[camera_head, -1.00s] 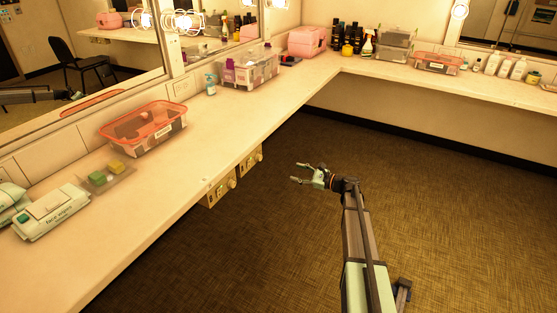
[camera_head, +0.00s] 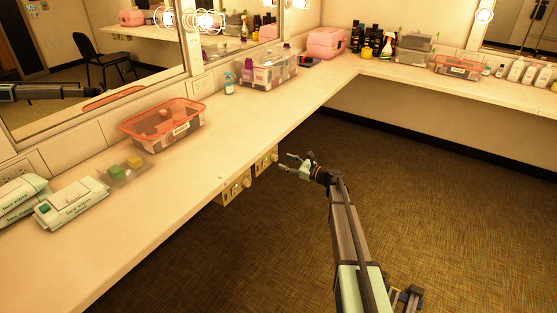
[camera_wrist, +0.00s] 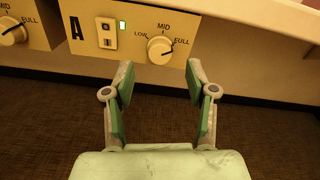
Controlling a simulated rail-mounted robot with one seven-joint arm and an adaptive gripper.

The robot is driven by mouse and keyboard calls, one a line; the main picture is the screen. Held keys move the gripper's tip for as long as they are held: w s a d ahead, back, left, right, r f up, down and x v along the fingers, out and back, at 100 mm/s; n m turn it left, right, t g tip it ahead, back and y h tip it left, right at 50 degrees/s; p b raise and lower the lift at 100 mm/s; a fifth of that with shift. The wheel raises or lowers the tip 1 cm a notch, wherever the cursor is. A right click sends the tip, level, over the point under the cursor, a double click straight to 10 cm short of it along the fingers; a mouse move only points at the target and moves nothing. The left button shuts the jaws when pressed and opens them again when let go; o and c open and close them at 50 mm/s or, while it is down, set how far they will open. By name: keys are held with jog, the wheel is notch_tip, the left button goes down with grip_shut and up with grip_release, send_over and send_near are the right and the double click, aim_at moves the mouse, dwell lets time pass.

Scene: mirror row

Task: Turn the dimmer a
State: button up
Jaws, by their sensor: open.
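The dimmer marked A (camera_wrist: 160,47) is a cream knob on a beige panel (camera_wrist: 133,38) under the counter edge, with LOW, MID and FULL around it. Its pointer is at the right, near FULL. A switch and a lit green light sit left of the knob. In the head view two such panels hang under the left counter, the nearer one (camera_head: 234,189) and the farther one (camera_head: 265,160). My gripper (camera_wrist: 160,75) is open and empty, its fingers spread below and either side of the knob, apart from it. In the head view my gripper (camera_head: 290,164) is just right of the panels.
A second knob (camera_wrist: 13,33) is on another panel to the left. The counter (camera_head: 160,200) overhangs the panels. It holds wipes packs (camera_head: 72,204), a red-rimmed bin (camera_head: 163,125) and a clear bin (camera_head: 268,72). The carpet (camera_head: 430,200) is open.

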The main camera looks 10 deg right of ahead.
aim_at(277, 158)
jog(key=shift+x, duration=2.35)
grip_shut()
